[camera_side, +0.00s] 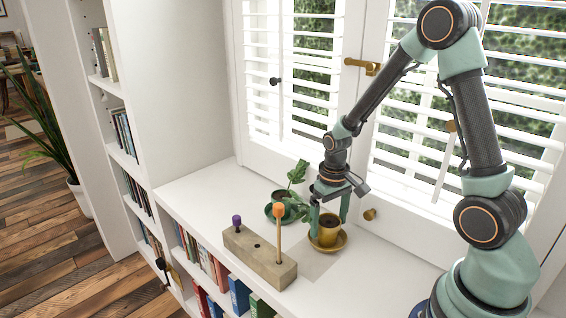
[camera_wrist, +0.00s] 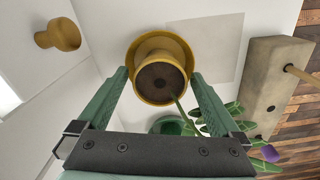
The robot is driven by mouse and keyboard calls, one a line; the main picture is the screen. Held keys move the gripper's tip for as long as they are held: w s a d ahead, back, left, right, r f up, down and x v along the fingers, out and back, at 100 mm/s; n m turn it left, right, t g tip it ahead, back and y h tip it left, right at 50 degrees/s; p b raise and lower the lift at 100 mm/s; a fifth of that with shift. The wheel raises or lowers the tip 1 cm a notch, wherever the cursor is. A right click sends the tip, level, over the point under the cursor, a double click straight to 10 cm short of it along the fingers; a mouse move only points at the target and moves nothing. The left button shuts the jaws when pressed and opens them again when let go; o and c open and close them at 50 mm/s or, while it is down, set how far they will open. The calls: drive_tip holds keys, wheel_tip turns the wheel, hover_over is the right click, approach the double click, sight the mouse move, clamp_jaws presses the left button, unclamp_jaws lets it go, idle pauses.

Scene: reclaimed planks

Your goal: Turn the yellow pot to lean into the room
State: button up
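The yellow pot (camera_side: 328,234) stands upright on a yellow saucer (camera_side: 342,243) on the white shelf top. In the wrist view the pot (camera_wrist: 160,58) shows from above with dark soil, on its saucer (camera_wrist: 136,90). A green stem (camera_wrist: 180,104) slants from the pot toward the lower right, with leaves over that side. My gripper (camera_side: 329,212) is above the pot with a finger at either side. In the wrist view the fingers of my gripper (camera_wrist: 160,76) stand apart, with narrow gaps beside the pot's rim. Whether they touch lower down is hidden.
A wooden block (camera_side: 258,258) with a purple-topped peg (camera_side: 237,221) and an orange-topped peg (camera_side: 278,232) lies along the front edge. Behind is the shuttered window, with a brass knob (camera_side: 370,214).

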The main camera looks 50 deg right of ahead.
wheel_tip(320, 180, up, 11)
drive_tip(key=s+a+r+n+t, duration=0.2)
drive_tip(key=s+a+r+t, duration=0.3)
drive_tip(key=a+r, duration=0.3)
drive_tip(key=shift+s+r+n+t, duration=0.3)
drive_tip(key=shift+r, duration=0.65)
drive_tip(key=w+d+f+m+g, duration=0.55)
drive_tip(key=d+f+m, duration=0.2)
drive_tip(key=f, duration=0.25)
drive_tip(key=shift+n, duration=0.35)
drive_tip(key=f, duration=1.1)
drive_tip(key=shift+w+d+f, duration=0.1)
drive_tip(key=shift+d+f, duration=0.15)
drive_tip(key=shift+f, duration=0.05)
